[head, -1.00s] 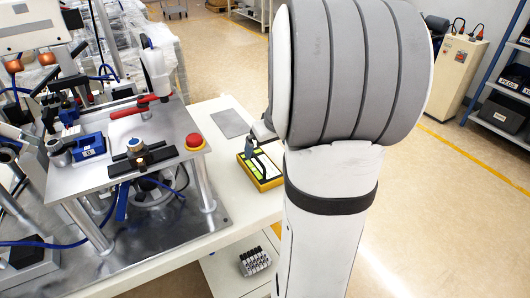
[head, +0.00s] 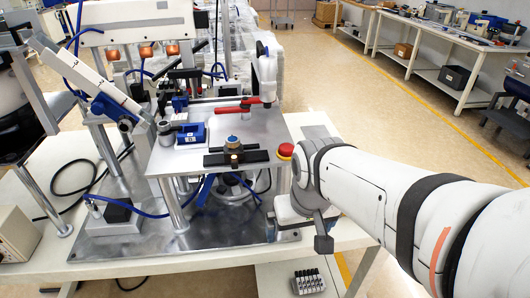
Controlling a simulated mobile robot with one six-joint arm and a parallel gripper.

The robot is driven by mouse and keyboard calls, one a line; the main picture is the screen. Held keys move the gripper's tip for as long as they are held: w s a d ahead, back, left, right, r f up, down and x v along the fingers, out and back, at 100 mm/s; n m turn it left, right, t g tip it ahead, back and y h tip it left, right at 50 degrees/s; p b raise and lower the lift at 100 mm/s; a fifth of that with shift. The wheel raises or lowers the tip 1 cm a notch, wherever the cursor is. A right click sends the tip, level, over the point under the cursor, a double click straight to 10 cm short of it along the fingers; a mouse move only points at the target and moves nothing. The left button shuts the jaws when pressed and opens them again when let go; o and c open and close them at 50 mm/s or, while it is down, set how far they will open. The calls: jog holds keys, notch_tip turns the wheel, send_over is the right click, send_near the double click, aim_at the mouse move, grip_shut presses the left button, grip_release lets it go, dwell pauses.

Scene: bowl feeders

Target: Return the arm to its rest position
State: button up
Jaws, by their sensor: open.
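My arm (head: 370,180) reaches in from the right edge of the head view, stretched low toward the table. Its wrist hangs at the table's front edge, just right of the metal fixture plate. My gripper (head: 298,237) is at the end of it, its dark fingers spread apart with nothing seen between them. The arm hides part of the white table (head: 318,120) behind it.
The fixture with a metal top plate (head: 190,158), a red emergency button (head: 285,150) and a blue block (head: 191,133) stands close left of my wrist. A rack of small dark parts (head: 308,281) sits below. Open floor (head: 350,85) lies behind.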

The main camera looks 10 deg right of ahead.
notch_tip(320, 180, up, 7)
jog(key=p, duration=0.6)
jog(key=shift+s+r+p, duration=0.15)
jog(key=shift+p, duration=0.2)
